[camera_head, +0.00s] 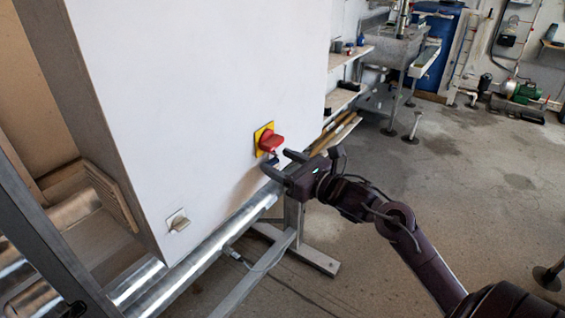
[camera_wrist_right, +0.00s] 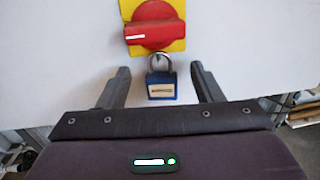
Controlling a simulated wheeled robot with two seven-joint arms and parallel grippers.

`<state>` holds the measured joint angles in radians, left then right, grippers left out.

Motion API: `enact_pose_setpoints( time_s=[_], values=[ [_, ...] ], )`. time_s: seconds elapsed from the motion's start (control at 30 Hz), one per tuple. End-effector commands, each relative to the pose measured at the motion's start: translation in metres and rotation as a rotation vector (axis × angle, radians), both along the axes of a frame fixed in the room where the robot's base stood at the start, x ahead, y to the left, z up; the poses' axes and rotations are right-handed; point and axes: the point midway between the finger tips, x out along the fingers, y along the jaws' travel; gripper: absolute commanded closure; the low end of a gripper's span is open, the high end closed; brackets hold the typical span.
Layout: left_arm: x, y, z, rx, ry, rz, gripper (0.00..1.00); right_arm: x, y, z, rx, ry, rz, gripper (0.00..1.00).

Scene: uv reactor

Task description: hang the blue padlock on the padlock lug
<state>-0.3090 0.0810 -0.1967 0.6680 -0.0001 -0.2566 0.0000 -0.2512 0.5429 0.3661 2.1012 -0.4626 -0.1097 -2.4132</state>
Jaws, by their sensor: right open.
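The blue padlock (camera_wrist_right: 161,86) has a silver shackle and a pale label. In the right wrist view it hangs upright just below the red rotary switch handle (camera_wrist_right: 155,28), on its yellow plate (camera_wrist_right: 181,45). The shackle top meets a small lug at the switch's lower edge; whether it passes through it is too small to tell. In the head view the padlock (camera_head: 271,160) is a small dark blue shape beneath the red handle. My right gripper (camera_wrist_right: 165,84) is open, its two fingers on either side of the padlock with gaps between. My left gripper is not in view.
The switch sits on a large white cabinet (camera_head: 210,90) above shiny metal tubes (camera_head: 240,222) and a frame. A small beige latch (camera_head: 178,221) is at the cabinet's lower left. Open concrete floor (camera_head: 440,180) lies to the right. A sink and shelves stand behind.

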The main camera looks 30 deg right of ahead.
Motion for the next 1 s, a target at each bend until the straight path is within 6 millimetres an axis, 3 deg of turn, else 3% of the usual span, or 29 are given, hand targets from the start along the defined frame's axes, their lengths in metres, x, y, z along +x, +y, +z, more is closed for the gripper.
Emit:
enact_pose_setpoints(
  time_s=[0.17,0.6,1.0],
  values=[
    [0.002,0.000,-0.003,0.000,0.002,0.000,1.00,-0.011,-0.003,-0.002,-0.002,0.002,-0.001,0.40],
    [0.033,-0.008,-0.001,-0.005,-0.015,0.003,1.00,-0.067,-0.020,-0.002,0.000,0.000,-0.001,0.40],
    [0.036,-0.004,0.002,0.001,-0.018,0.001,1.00,-0.073,-0.027,-0.006,0.034,0.016,-0.012,0.40]
  ],
)
